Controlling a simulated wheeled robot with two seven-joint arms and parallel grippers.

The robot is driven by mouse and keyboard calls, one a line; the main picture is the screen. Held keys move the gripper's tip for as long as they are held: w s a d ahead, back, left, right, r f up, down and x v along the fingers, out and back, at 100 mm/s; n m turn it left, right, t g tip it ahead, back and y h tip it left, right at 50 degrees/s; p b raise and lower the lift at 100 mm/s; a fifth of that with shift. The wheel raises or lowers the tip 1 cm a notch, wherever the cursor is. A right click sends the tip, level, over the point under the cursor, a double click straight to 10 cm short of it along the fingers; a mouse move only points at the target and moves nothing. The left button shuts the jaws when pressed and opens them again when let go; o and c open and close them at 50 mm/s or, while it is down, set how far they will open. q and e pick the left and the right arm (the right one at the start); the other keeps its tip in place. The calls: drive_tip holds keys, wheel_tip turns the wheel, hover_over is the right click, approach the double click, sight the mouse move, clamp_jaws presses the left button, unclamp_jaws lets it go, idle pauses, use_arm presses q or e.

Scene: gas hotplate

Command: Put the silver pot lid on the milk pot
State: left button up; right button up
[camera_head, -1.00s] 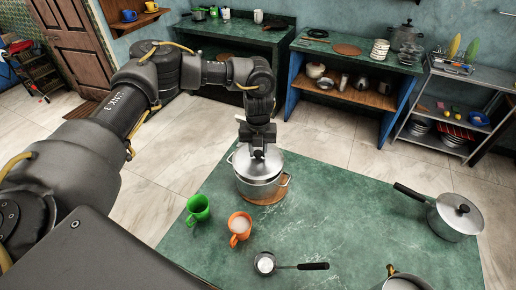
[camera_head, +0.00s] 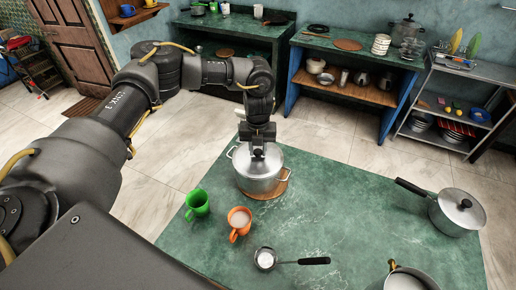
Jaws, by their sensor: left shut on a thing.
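The silver pot lid (camera_head: 268,158) lies level over the top of a silver two-handled pot (camera_head: 262,184) that stands on a round wooden trivet (camera_head: 283,190) near the far left edge of the green table. The lid looks to be down on the pot's rim, with no clear gap. My left gripper (camera_head: 257,153) comes from above and is shut on the lid's knob, which its fingers hide. The inside of this pot is covered. Another open pot (camera_head: 404,281) with a pale inside is cut off at the bottom right. My right gripper is not in view.
A green mug (camera_head: 198,203) and an orange mug (camera_head: 239,223) stand just in front of the two-handled pot. A small dark-handled pan (camera_head: 265,260) with white contents is nearer. A lidded saucepan (camera_head: 456,213) stands at the right. The table's middle is clear.

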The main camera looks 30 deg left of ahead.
use_arm(q)
drive_tip(key=shift+f, duration=0.45)
drive_tip(key=o, duration=1.1)
drive_tip(key=shift+r+b, duration=0.1)
drive_tip(key=shift+b, duration=0.2)
drive_tip(key=shift+w+r, duration=0.1)
drive_tip(key=shift+r, duration=0.2)
wheel_tip(320, 180, up, 10)
drive_tip(key=b, duration=0.2)
drive_tip(key=shift+r, duration=0.1)
